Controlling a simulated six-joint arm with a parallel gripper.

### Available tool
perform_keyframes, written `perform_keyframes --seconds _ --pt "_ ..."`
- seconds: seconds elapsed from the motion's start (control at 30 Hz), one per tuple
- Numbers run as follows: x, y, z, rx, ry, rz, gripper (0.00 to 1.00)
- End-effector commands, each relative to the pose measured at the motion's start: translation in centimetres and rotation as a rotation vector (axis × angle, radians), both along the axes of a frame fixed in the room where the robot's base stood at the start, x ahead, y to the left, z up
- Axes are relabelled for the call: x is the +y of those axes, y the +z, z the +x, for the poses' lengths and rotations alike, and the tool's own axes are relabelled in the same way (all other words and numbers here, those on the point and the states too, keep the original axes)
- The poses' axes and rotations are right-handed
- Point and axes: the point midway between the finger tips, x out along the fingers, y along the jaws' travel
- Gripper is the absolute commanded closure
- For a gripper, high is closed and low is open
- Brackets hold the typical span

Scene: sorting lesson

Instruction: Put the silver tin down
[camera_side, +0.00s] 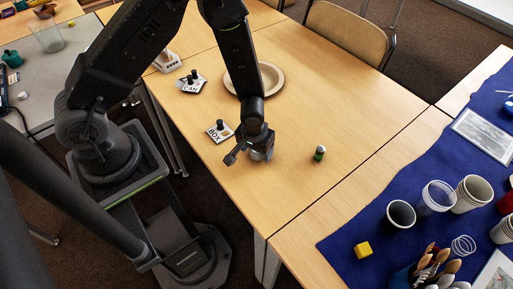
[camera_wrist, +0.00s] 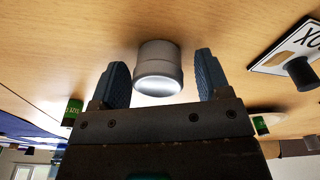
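The silver tin (camera_wrist: 158,62) stands on the wooden table between my gripper's two blue fingers in the wrist view. Its bright round end faces my gripper. A gap shows between the tin and each finger. My gripper (camera_wrist: 165,82) is open around the tin, low over the table. In the side view my gripper (camera_side: 257,148) is near the table's front edge, and the tin (camera_side: 262,155) is partly hidden beneath it.
A BOX sign (camera_side: 220,132) with a dark knob stands left of my gripper, and a CAN sign (camera_side: 191,86) farther back. A round tray (camera_side: 279,80) is behind. A small green jar (camera_side: 319,154) is to the right. A blue cloth (camera_side: 345,236) with cups lies far right.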

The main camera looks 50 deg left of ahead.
Motion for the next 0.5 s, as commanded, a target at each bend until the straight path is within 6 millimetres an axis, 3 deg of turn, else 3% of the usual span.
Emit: perform_keyframes --seconds 0.33,0.5 --pt "0.0 0.4 0.0 0.0 0.002 0.0 0.26" --pt "-0.1 2.3 -0.1 -0.005 0.003 -0.001 0.26"
